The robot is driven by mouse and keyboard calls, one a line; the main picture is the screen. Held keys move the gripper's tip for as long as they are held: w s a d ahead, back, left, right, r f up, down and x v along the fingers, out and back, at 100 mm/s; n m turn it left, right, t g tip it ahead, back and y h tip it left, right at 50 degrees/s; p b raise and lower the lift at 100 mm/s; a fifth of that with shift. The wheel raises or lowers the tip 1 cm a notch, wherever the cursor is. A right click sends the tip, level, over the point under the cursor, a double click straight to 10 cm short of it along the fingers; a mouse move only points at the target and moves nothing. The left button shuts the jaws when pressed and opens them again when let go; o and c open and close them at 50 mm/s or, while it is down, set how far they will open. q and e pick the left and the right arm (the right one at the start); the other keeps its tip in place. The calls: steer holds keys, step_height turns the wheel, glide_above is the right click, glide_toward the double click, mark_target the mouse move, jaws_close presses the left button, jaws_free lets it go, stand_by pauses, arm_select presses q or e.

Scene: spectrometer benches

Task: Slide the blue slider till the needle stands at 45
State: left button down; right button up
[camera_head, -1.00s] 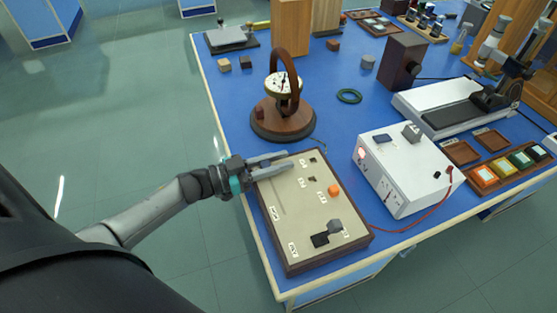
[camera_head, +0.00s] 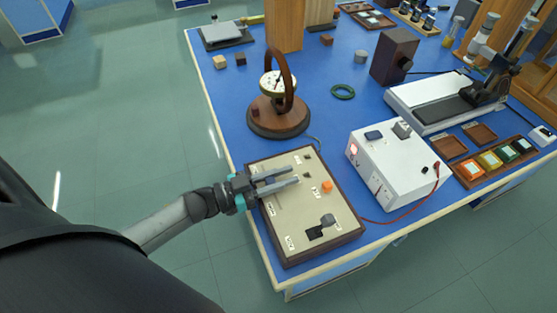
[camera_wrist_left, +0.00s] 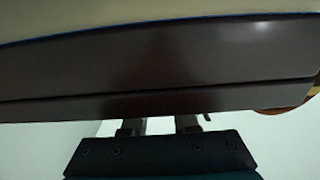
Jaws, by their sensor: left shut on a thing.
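The control panel (camera_head: 296,222) is a beige board in a dark frame at the table's near left edge. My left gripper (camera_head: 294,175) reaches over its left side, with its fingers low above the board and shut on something. No blue slider shows; its place is hidden by the fingers, so I take it to be between them. The gauge (camera_head: 279,84) is a white round dial in a brown ring on a round wooden base behind the panel. Its needle is too small to read. The left wrist view shows mostly the panel's dark side (camera_wrist_left: 160,60), which hides the fingertips.
The panel also carries an orange knob (camera_head: 328,186) and a grey lever (camera_head: 327,220). A white power box (camera_head: 398,172) stands to the right, with a red wire running along the table's front. A green ring (camera_head: 343,92) lies behind it.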

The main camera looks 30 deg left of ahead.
arm_select(q)
steer(key=c, duration=0.7)
jaws_free()
steer(key=v, duration=1.5)
steer(key=shift+s+a, duration=0.1)
steer(key=shift+s, duration=0.05)
steer(key=shift+f, duration=0.1)
steer(key=s+a+f+n+g+y, duration=0.15)
steer(key=f+y, duration=0.25)
steer(key=f, duration=0.4)
steer(key=s+f+n+g+y, duration=0.1)
steer(key=s+f+n+y, duration=0.15)
steer(key=f, duration=0.45)
steer(key=s+a+f+n+g+y, duration=0.15)
steer(key=f+y, duration=0.25)
steer(key=f, duration=0.4)
steer(key=s+d+f+g, duration=0.3)
steer(key=s+d+f, duration=0.1)
steer(key=s, duration=0.1)
steer(key=s+d+f+g+y, duration=0.1)
steer(key=s+d+f+g, duration=0.1)
steer(key=s+d+f, duration=0.2)
steer(key=s+d+f+g, duration=0.3)
steer(key=s+d+f, duration=0.1)
steer(key=s, duration=0.4)
steer(key=shift+g, duration=0.3)
